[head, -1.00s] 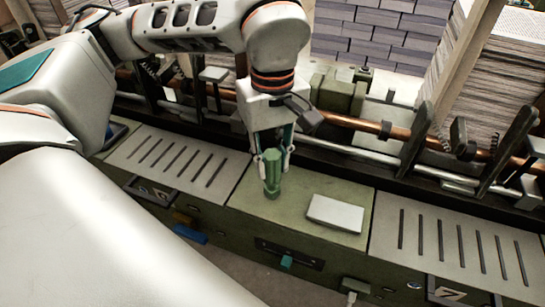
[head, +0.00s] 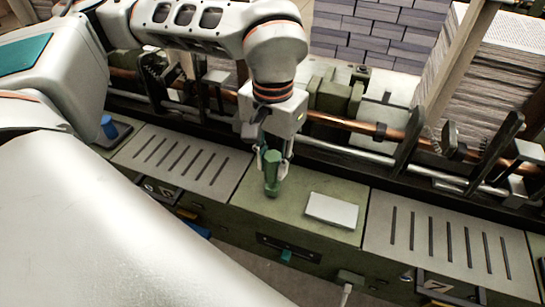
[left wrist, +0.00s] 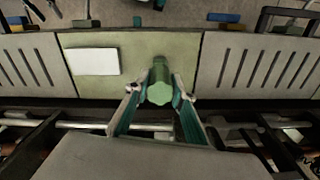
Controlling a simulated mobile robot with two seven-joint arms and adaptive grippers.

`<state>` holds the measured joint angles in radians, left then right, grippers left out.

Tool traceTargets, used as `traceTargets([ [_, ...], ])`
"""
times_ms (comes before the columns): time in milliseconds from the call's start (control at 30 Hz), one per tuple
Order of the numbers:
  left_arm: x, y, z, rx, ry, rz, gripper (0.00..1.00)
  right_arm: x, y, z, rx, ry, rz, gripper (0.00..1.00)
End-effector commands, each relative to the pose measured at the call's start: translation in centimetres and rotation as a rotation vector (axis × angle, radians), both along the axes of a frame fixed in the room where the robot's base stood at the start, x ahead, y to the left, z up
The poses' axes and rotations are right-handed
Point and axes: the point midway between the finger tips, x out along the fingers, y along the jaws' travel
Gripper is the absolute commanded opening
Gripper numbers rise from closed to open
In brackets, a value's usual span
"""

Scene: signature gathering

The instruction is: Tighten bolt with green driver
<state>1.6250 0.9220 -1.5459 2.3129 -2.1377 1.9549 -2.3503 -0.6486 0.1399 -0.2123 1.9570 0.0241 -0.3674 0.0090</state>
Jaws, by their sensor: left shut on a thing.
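The green driver (head: 271,171) stands roughly upright over the green panel (head: 250,208) of the machine in the head view. My left gripper (head: 272,158) is shut on its upper part from above. In the left wrist view the driver (left wrist: 160,80) sits between both fingertips, its broad faceted end toward the camera. The driver's lower tip is at or just above the panel; I cannot tell whether it touches. No bolt can be made out; the driver may hide it. My right gripper is not in view.
A pale flat block (head: 331,211) lies on the panel right of the driver. Slotted grey panels (head: 175,160) flank the green panel. Behind runs a copper-coloured rod (head: 370,129) with brackets. Paper stacks (head: 493,75) stand at the back right.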

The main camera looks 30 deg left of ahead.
Motion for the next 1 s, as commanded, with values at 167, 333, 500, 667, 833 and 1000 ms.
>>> traceTargets([
  [167, 0.0, 0.0, 0.1, 0.0, -0.001, -0.179, 0.02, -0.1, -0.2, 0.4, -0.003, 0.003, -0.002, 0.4],
  [333, 0.0, 0.0, 0.1, 0.0, 0.0, -0.26, 0.02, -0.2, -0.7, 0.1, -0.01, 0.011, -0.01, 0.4],
  [500, 0.0, 0.0, 0.0, 0.0, -0.001, -0.256, 0.02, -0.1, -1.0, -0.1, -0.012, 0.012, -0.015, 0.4],
  [667, 0.1, 0.0, 0.0, 0.0, -0.002, -0.208, 0.02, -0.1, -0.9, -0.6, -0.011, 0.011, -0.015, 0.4],
  [833, 0.1, 0.0, 0.0, 0.0, -0.002, -0.158, 0.02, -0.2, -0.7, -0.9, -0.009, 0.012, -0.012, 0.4],
  [1000, 0.0, 0.0, 0.1, 0.0, -0.001, -0.138, 0.02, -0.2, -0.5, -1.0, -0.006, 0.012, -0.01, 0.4],
])
